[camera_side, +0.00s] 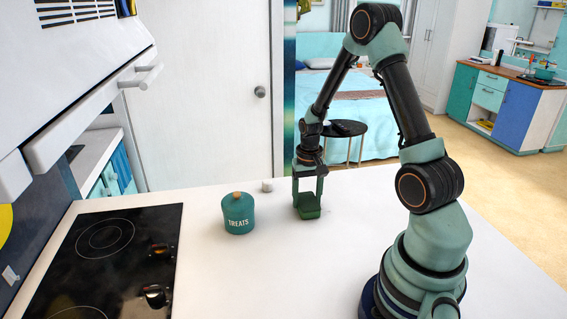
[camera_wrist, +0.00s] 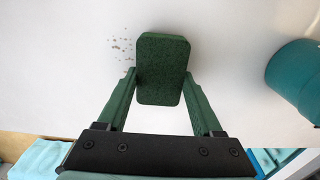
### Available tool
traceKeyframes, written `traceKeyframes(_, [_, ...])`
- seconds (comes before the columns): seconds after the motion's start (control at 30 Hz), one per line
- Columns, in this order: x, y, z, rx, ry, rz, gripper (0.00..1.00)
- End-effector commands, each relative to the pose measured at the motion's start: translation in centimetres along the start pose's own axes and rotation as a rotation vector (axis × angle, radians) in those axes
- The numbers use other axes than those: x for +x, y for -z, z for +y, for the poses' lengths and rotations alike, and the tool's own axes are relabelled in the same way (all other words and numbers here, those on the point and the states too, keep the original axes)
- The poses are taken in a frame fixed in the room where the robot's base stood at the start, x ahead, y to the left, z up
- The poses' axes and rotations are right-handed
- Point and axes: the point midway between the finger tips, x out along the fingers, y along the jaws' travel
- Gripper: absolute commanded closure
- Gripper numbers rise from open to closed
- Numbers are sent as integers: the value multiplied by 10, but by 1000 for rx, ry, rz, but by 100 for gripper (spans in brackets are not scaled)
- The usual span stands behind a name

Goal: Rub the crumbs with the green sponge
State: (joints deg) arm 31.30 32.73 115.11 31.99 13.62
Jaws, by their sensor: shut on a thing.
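The green sponge (camera_wrist: 162,70) is a dark rounded block between the two fingers of my gripper (camera_wrist: 161,85) in the wrist view. My gripper is shut on it. In the side view my gripper (camera_side: 308,196) points down and the sponge (camera_side: 309,213) is at its tips, at or just above the white counter; I cannot tell whether it touches. The crumbs (camera_wrist: 120,48) are a small patch of brown specks on the counter, just left of the sponge in the wrist view. I cannot make them out in the side view.
A teal treats jar (camera_side: 238,214) with a wooden knob stands left of my gripper, and it also shows in the wrist view (camera_wrist: 297,78). A black cooktop (camera_side: 110,262) lies at the left. The counter (camera_side: 260,275) in front is clear.

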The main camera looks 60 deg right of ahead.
Motion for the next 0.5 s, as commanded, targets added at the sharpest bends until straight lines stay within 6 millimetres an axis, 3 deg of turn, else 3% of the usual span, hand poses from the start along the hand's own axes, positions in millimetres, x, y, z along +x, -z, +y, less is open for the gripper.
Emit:
traceKeyframes(0.27, [3, 25, 0, 1, -1, -2, 85])
traceKeyframes(0.37, [-16, 26, 0, 1, 1, 4, 85])
traceKeyframes(0.5, [-27, 24, 0, 0, 0, 0, 85])
